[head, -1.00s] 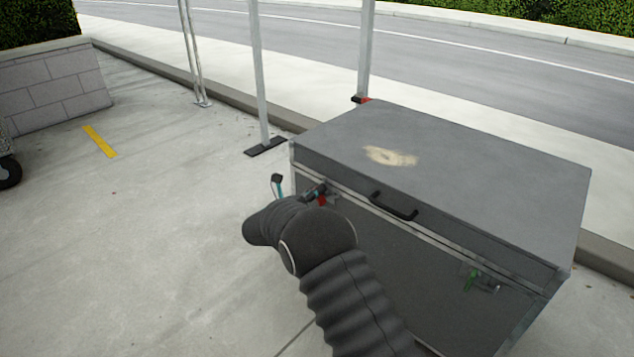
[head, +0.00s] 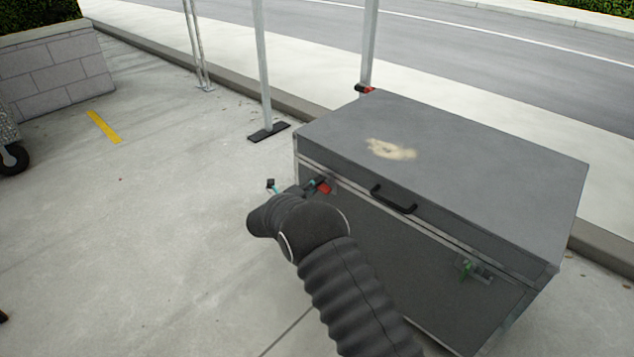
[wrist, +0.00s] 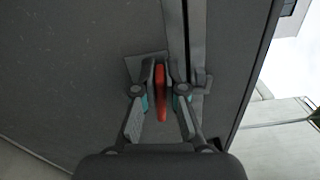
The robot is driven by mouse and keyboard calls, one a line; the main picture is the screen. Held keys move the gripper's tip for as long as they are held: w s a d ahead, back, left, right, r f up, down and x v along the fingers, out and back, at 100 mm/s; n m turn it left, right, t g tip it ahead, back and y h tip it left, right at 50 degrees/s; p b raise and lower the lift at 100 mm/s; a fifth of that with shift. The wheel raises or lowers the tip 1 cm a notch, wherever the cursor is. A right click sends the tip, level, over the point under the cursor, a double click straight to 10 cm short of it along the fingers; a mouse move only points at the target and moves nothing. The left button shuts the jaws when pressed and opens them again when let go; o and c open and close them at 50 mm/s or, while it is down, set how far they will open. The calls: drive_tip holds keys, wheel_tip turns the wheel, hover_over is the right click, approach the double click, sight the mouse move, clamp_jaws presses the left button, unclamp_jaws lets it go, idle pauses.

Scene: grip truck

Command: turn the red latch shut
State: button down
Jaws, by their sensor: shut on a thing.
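The red latch (head: 324,187) is on the front of a grey case (head: 480,150), near its left end and just below the lid seam. In the wrist view the red latch (wrist: 160,92) stands between the two fingers of my gripper (wrist: 160,80), along the finger direction, beside a metal plate and the seam. My gripper is shut on it. In the head view my gripper (head: 314,184) is at the latch, mostly hidden by my arm. The lid is down.
Metal posts (head: 263,70) stand behind the case. A low block wall (head: 55,70) is at the left. The pavement left of the case is clear.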

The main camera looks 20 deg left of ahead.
drive_tip(key=shift+a+n, duration=0.2)
drive_tip(key=shift+n, duration=0.6)
drive_tip(key=c, duration=1.2)
unclamp_jaws()
drive_tip(key=shift+a+f, duration=0.1)
drive_tip(key=shift+c, duration=0.2)
drive_tip(key=shift+d, duration=0.2)
drive_tip(key=v, duration=1.2)
drive_tip(key=shift+f, duration=0.1)
